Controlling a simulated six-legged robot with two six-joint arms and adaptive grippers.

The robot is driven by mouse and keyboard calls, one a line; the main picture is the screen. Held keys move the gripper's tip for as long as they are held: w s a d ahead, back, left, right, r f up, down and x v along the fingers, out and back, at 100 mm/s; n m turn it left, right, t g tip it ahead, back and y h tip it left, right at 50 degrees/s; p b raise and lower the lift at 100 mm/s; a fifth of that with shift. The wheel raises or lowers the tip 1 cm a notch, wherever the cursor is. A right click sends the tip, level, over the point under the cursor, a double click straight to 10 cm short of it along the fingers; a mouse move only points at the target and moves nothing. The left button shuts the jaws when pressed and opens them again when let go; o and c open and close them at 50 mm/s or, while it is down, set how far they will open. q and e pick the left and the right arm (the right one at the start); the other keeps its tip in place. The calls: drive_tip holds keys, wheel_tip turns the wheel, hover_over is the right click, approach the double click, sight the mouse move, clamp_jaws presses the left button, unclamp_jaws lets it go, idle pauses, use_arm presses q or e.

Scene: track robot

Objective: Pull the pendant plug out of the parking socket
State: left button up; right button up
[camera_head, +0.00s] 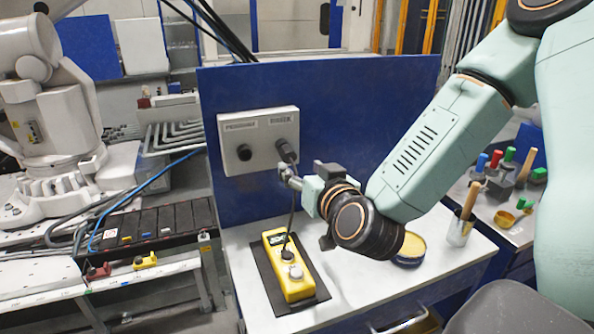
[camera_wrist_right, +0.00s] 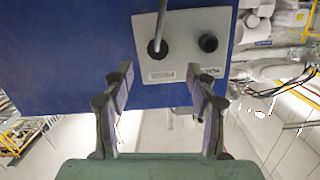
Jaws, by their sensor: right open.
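The grey socket box (camera_head: 258,140) is fixed to the blue panel and has two round black fittings. The pendant plug (camera_head: 287,152) sits in the right-hand socket, and its cable runs down to the yellow pendant (camera_head: 289,268) on the bench. My right gripper (camera_head: 284,172) is open at the box, just below the plug. In the right wrist view the box appears upside down. There the plug (camera_wrist_right: 157,49) with its grey cable lies beyond and between the open fingertips (camera_wrist_right: 161,74), with nothing gripped. My left gripper is not in view.
The blue panel (camera_head: 350,110) stands behind the bench. The pendant lies on a dark mat (camera_head: 268,280). A round yellow-filled tin (camera_head: 411,248), a cup with a brush (camera_head: 460,228) and several coloured-handled items stand to the right. A white robot arm (camera_head: 60,120) is at left.

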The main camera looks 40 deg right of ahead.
sight(292, 159)
drive_tip(key=shift+n, duration=0.7)
drive_tip(key=x, duration=0.7)
drive_tip(key=shift+w+d+f+b, duration=0.25)
drive_tip(key=shift+w+b, duration=0.1)
drive_tip(key=shift+b, duration=0.05)
drive_tip(key=shift+s+a+r, duration=0.1)
drive_tip(key=c, duration=0.9)
clamp_jaws()
